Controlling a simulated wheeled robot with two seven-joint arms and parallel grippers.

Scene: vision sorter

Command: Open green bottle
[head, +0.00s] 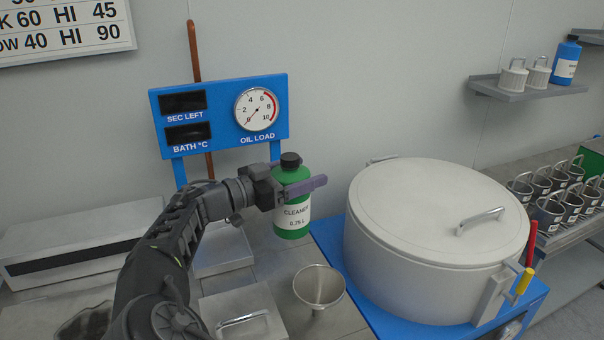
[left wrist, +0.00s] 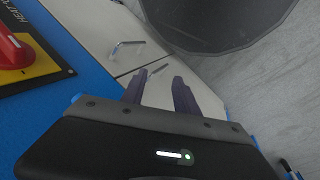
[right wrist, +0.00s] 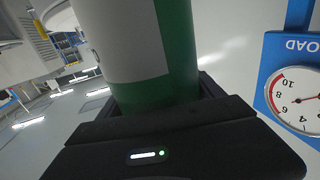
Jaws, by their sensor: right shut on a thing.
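The green bottle (head: 291,233) with a black cap (head: 290,160) and a white "CLEANER 0.75 L" label is upright beside the big round pot, below the oil load gauge. The cap is on it. My right gripper (head: 300,187) is shut around the bottle's upper body, under the cap. The bottle fills the jaws in the right wrist view (right wrist: 181,60). I cannot tell whether its base touches the counter. My left gripper (left wrist: 157,82) is open and empty in the left wrist view, over a pale surface with small handles; it is not in the head view.
A lidded pot (head: 410,210) on a blue stand is at the right. A metal funnel (head: 319,287) is in front of the bottle. A blue gauge panel (head: 222,112) stands behind. Several metal cups (head: 551,213) and a shelf (head: 530,90) with a blue bottle (head: 566,58) are at the far right.

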